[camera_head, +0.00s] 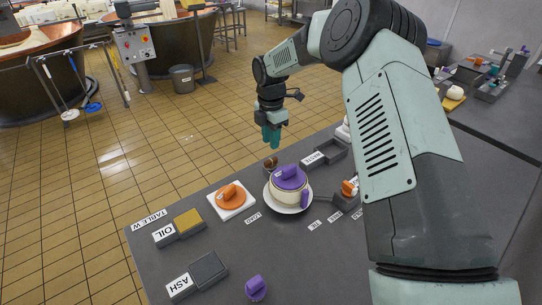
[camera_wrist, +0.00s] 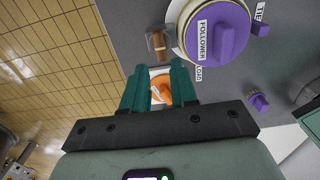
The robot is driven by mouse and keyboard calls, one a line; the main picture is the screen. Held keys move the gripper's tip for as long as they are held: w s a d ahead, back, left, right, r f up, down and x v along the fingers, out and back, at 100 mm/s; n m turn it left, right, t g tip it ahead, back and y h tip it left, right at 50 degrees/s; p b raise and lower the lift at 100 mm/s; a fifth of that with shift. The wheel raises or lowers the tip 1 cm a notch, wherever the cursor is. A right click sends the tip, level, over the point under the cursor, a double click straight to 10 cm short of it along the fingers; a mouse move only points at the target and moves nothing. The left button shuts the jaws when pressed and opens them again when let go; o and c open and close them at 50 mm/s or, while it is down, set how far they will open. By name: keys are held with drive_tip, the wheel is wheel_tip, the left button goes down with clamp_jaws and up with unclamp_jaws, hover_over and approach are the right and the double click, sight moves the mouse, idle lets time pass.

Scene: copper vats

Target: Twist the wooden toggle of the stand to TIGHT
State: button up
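The wooden toggle (camera_wrist: 158,43) shows in the wrist view as a brown bar on a small dark mount, left of the purple-lidded pot. In the head view the toggle (camera_head: 271,163) is a small brown piece at the table's far edge, behind the pot; which word it points to cannot be read. My gripper (camera_head: 271,140) is above the toggle in the head view, its teal fingers pointing down. In the wrist view my gripper (camera_wrist: 160,80) has its fingers apart with nothing held; an orange knob shows between them, farther off.
A pot with a purple lid (camera_head: 289,177) marked FOLLOWER stands on a white plate beside the toggle. An orange knob on a white square (camera_head: 231,199) lies to the left. OIL (camera_head: 188,221) and ASH (camera_head: 208,268) blocks and a small purple knob (camera_head: 255,288) are nearer.

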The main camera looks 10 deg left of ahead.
sight(271, 159)
wheel_tip(271, 159, down, 7)
drive_tip(key=shift+f, duration=0.2)
clamp_jaws()
